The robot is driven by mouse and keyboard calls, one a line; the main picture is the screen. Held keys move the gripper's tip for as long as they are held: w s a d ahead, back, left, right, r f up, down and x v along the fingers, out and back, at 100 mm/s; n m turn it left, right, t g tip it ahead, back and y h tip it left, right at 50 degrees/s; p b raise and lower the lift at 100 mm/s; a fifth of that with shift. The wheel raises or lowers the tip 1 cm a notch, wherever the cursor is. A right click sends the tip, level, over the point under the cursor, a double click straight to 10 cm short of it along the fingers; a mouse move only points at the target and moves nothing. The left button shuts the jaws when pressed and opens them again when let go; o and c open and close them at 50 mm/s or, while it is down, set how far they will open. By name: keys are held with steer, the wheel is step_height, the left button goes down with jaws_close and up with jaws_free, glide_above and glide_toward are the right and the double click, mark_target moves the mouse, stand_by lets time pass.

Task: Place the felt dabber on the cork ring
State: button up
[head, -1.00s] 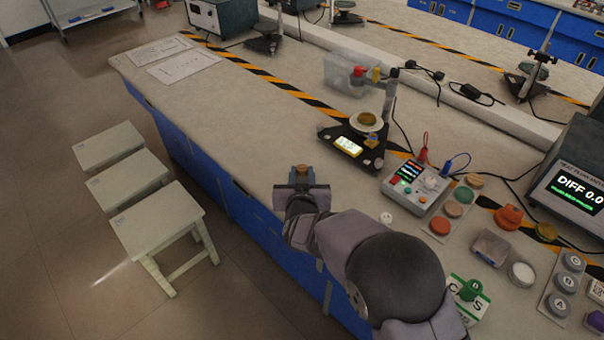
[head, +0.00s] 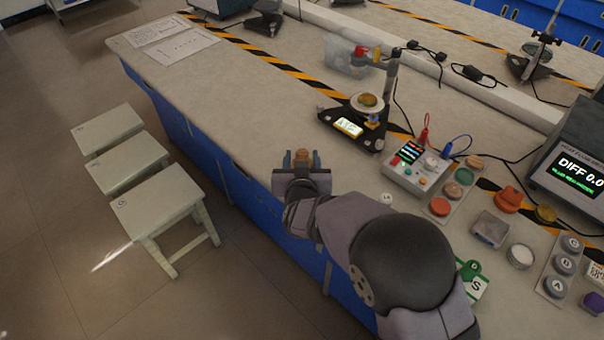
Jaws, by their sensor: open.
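A round brown piece (head: 368,100) lies on the pale dish of the black stand to the upper right. A tan disc (head: 473,163) lies in a strip of round pads at the right. I cannot name the cork ring with certainty.
A control box (head: 417,172) with red and blue leads stands right of my gripper. The bench to the upper left is clear up to the papers (head: 180,45).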

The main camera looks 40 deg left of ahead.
steer(key=v, duration=1)
steer(key=shift+b, duration=0.4)
